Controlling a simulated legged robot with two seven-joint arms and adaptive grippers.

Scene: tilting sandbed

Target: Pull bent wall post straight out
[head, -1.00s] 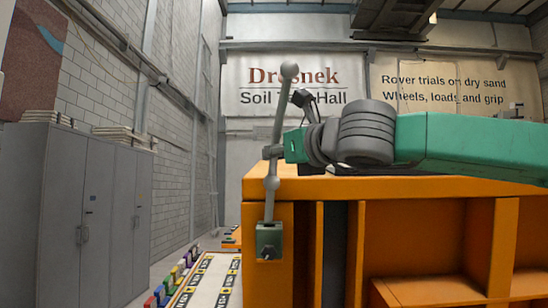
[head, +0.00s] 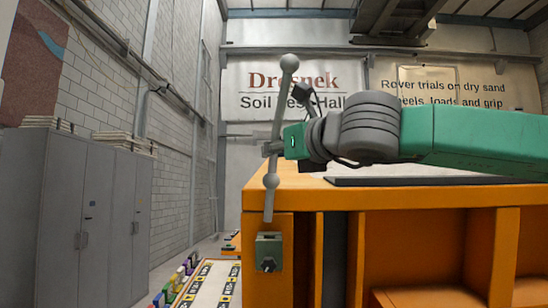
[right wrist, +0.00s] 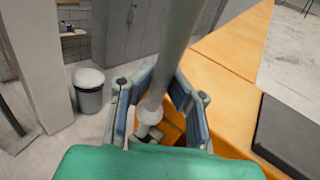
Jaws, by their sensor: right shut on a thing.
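The grey wall post (head: 277,110) has round knobs and leans slightly right towards its top. Its lower end hangs just above the green socket bracket (head: 269,252) on the orange sandbed's (head: 300,178) near corner, with a small gap between them. My right gripper (head: 272,148) is shut on the post below its top knob. In the right wrist view the post (right wrist: 177,45) runs between the blue-padded fingers (right wrist: 160,100), with a pale knob below. The inside of the socket is hard to see. My left gripper is not in view.
Grey cabinets (head: 85,220) stand along the left wall. A striped strip with coloured blocks (head: 170,285) lies on the floor left of the sandbed. A grey bin (right wrist: 89,90) shows in the right wrist view. The space above the post is open.

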